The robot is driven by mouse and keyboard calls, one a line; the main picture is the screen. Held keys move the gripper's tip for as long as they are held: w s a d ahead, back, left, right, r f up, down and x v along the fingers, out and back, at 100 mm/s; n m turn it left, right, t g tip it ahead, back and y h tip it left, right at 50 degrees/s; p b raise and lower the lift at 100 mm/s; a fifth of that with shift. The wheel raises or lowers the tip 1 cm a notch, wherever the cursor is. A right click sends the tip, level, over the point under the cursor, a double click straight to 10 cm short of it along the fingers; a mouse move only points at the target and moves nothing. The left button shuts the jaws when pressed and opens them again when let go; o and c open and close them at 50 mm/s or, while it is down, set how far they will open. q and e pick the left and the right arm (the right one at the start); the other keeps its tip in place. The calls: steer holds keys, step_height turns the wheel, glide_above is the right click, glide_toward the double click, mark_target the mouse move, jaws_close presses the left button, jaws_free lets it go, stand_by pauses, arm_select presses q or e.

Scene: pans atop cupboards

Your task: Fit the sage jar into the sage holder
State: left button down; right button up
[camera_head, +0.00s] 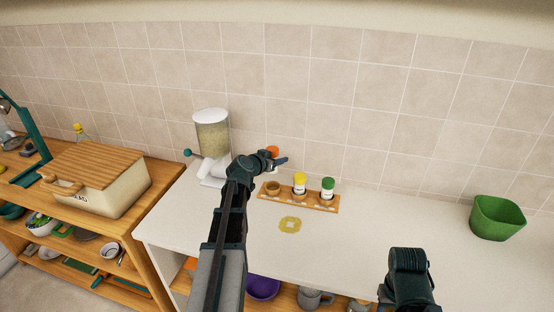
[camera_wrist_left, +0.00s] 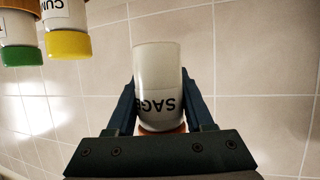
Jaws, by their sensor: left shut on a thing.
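The sage jar (camera_wrist_left: 158,75) is a whitish jar lettered "SAGE" that appears upside down in the left wrist view. My left gripper (camera_wrist_left: 160,100) is shut on it, one finger on each side. In the head view only its orange lid (camera_head: 272,151) shows clearly, beside my left gripper (camera_head: 278,162), above and behind the rack. The wooden spice rack (camera_head: 325,207) stands on the counter. Its left ring (camera_head: 273,187) is empty, and I take it for the sage holder. A dark part of my right arm shows at the lower right, but its fingers do not show.
A yellow-lidded jar (camera_head: 299,184) and a green-lidded jar (camera_head: 327,189) stand in the rack. A grain dispenser (camera_head: 212,135) stands left of it. A yellow trivet (camera_head: 290,224) lies in front. A green bin (camera_head: 497,218) is far right. The tiled wall is close behind.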

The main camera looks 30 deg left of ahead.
arm_select(q)
steer(key=shift+f, duration=0.2)
steer(key=b, duration=0.6)
glide_above(277, 182)
step_height(277, 182, down, 5)
steer(key=shift+a+f, duration=0.1)
steer(key=shift+f, duration=0.1)
steer(key=shift+f+b, duration=1.75)
steer(key=shift+f, duration=0.1)
stand_by(0.8)
steer(key=shift+c, duration=1)
jaws_free()
steer(key=shift+r, duration=0.1)
steer(key=p+v, duration=0.5)
steer(key=v, duration=0.8)
steer(key=shift+s+r, duration=0.2)
steer(key=shift+s, duration=0.1)
